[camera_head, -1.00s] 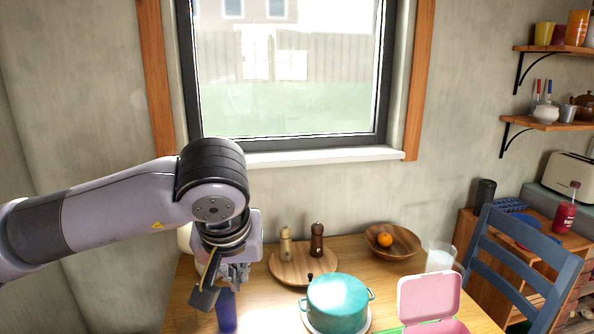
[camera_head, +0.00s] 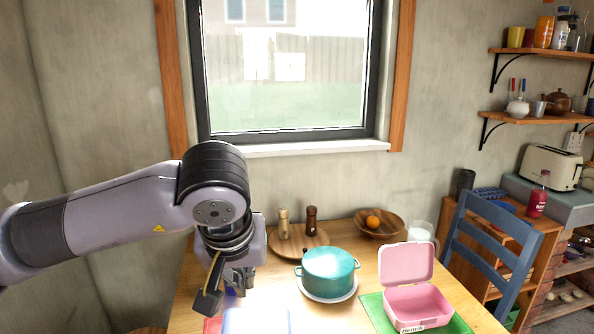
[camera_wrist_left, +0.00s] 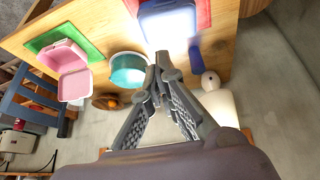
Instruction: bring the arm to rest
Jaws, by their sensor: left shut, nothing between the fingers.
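My left gripper (camera_head: 238,284) hangs on its bent arm above the left part of the wooden table, pointing down. Its fingers meet at the tips in the left wrist view (camera_wrist_left: 160,62), shut and empty. Beyond them a blue lunch box (camera_wrist_left: 170,24) sits on a red mat; its top also shows at the bottom of the head view (camera_head: 256,322). A dark blue cup (camera_wrist_left: 195,52) stands beside the box. In the head view it is mostly hidden behind the gripper. My right gripper is out of view.
A teal pot (camera_head: 328,272) stands on a plate mid-table. A pink open lunch box (camera_head: 418,304) lies on a green mat at right. Behind are a board with two mills (camera_head: 311,220) and a bowl with an orange (camera_head: 373,222). A blue chair (camera_head: 490,256) stands at right.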

